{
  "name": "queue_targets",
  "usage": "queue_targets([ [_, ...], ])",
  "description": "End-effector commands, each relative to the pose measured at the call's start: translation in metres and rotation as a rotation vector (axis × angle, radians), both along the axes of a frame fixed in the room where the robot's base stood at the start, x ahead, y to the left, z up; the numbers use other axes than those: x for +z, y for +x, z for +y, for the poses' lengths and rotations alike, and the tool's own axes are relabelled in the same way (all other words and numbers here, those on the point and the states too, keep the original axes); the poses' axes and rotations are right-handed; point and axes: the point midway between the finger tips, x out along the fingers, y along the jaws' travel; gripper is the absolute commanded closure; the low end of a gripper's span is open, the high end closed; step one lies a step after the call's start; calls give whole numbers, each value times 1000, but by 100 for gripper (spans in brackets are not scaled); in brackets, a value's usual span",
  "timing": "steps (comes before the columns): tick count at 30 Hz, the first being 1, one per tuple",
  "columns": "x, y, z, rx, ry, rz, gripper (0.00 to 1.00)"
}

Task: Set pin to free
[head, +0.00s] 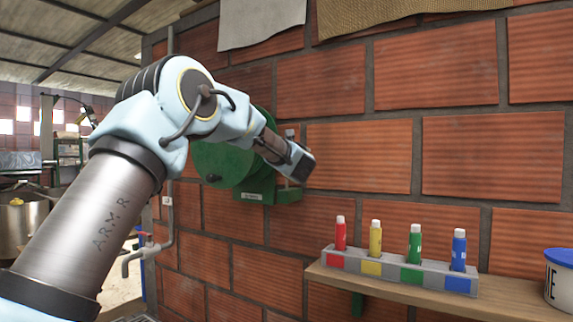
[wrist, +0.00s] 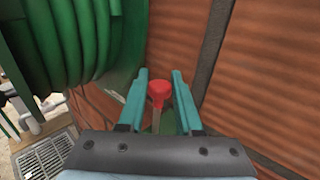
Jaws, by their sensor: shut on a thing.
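The pin has a red knob on a thin pale shaft (wrist: 159,92) and shows between my fingers in the wrist view. My gripper (wrist: 161,75) has its two teal fingers on either side of the knob and is shut on the pin. The green hose reel (wrist: 88,40) stands just left of my gripper, with ribbed green hose wound on it. In the head view, the reel (head: 225,162) is on the brick wall, partly behind my arm, and my gripper (head: 301,166) is at its right side. The pin is hidden in the head view, and its setting cannot be read.
The brick wall (head: 360,155) runs close beside my gripper. A wooden shelf (head: 400,300) at lower right bears a rack of coloured tubes (head: 365,268) and a white-and-blue tub (head: 560,285). A tap and pipe (head: 145,250) are below left. A floor grate (wrist: 48,158) lies lower left.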

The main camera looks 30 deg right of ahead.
Motion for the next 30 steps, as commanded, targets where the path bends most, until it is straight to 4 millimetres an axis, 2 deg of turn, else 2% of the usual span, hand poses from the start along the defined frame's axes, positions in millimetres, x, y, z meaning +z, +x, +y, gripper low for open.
queue_targets([
  [25, 0, 0, 0, 0, 0, 0, 100],
  [30, 21, 0, 0, -1, -4, -2, 100],
])
